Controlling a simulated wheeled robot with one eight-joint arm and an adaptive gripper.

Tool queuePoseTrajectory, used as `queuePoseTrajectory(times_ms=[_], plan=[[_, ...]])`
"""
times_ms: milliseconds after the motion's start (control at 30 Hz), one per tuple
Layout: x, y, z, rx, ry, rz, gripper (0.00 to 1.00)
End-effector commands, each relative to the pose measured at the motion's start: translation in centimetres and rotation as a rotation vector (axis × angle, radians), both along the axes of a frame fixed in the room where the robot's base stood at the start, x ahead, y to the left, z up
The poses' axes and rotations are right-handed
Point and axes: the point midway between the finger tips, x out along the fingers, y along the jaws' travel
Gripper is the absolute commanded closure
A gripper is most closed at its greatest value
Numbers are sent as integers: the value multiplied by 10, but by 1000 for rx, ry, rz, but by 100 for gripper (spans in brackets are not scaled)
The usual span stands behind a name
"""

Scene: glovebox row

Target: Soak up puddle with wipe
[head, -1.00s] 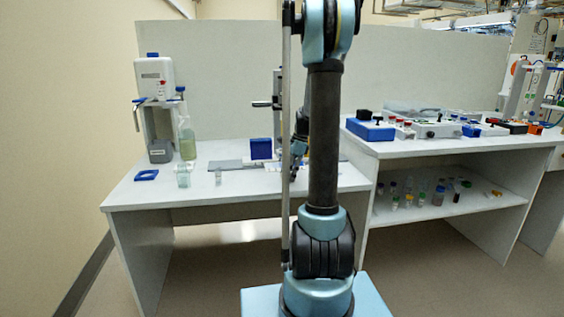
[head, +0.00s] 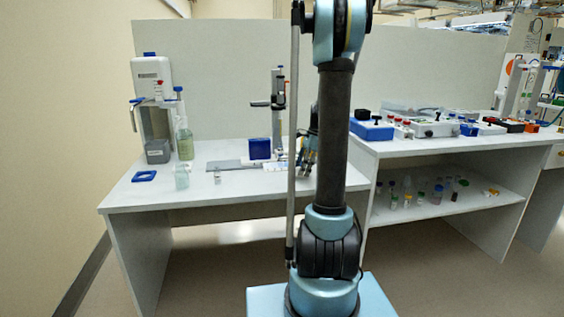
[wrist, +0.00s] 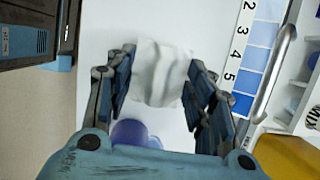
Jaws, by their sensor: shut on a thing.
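A crumpled white wipe (wrist: 163,58) is between the fingers of my gripper (wrist: 163,82) in the wrist view, and the fingers are shut on it. It is over a white surface; I cannot tell whether it touches that surface. A smooth blue-violet rounded patch (wrist: 130,132) shows just behind the wipe, partly hidden by my gripper's body. It may be the puddle, but I cannot tell for sure. In the head view my gripper (head: 308,160) is over the left bench, largely hidden by my arm, and the wipe cannot be made out there.
A chart with numbered blue shades (wrist: 253,60) lies right of the wipe, beside a pale rod (wrist: 275,72). A dark box (wrist: 30,32) is at left and a yellow thing (wrist: 288,155) at lower right. The left bench (head: 240,188) is clear near its front edge.

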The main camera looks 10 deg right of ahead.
Motion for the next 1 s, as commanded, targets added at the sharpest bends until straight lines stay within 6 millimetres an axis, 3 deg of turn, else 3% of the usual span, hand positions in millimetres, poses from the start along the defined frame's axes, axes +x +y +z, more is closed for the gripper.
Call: queuePoseTrajectory(times_ms=[600, 1000], plan=[[0, 0, 49, 0, 0, 0, 66], [0, -1, 58, 0, -1, -1, 66]])
